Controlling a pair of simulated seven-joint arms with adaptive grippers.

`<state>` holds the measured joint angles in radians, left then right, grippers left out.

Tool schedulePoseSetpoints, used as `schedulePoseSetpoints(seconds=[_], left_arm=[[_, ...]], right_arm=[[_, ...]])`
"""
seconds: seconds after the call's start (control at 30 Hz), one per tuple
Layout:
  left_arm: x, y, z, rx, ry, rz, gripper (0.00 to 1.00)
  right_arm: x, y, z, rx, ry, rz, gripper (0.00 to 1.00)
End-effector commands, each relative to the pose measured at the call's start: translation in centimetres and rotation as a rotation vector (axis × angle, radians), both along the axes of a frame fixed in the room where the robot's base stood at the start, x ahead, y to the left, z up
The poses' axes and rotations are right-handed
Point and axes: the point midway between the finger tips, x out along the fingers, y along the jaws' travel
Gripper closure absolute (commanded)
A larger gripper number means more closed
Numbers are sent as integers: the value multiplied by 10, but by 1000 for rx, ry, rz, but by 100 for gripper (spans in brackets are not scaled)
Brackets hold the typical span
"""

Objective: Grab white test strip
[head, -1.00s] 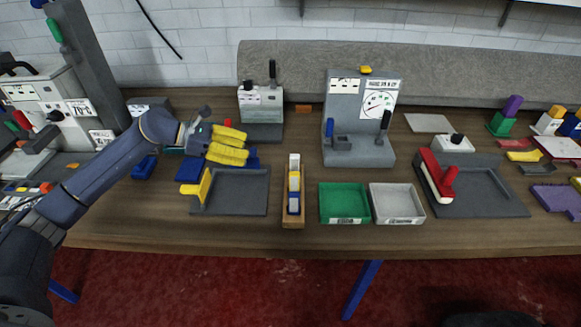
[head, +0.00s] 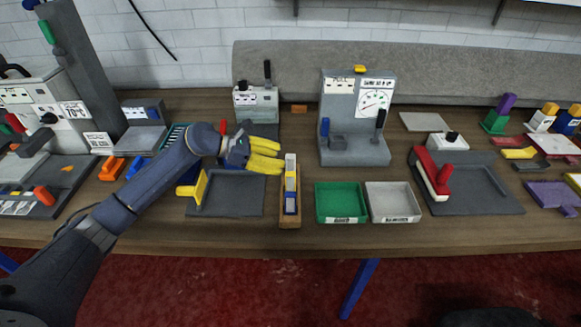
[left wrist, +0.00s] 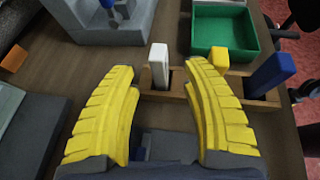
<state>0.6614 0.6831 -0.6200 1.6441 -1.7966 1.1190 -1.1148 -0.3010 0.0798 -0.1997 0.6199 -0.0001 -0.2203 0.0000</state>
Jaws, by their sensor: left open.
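A white test strip (left wrist: 159,62) stands upright in a slot of a wooden holder (left wrist: 262,101) in the left wrist view. In the head view the strip (head: 290,160) is at the far end of the holder (head: 289,221). A yellow strip (left wrist: 219,59) and a blue strip (left wrist: 272,74) stand in the same holder. My left gripper (head: 267,156) has yellow ribbed fingers and is beside the holder's far end, left of the white strip. In the left wrist view its fingers (left wrist: 161,72) are apart, with the white strip showing between and beyond the tips. My right gripper is out of view.
A green tray (head: 341,218) and a grey tray (head: 393,217) stand right of the holder. A dark grey flat tray (head: 235,195) lies left of it. A grey gauge stand (head: 354,150) is behind, and a small grey device (head: 256,103) stands behind my gripper.

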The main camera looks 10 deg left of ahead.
Motion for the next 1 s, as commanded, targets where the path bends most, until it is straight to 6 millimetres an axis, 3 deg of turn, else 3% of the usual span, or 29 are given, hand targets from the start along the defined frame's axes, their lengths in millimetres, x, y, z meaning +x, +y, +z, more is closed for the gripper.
schedulePoseSetpoints(seconds=[0.4, 0.77, 1.0], left_arm=[[16, -38, -19, -1, 1, 0, 52], [17, -40, -21, 0, 1, 0, 51], [17, -40, -21, 0, 1, 0, 79]], right_arm=[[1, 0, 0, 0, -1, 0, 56], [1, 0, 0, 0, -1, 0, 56], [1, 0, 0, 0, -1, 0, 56]])
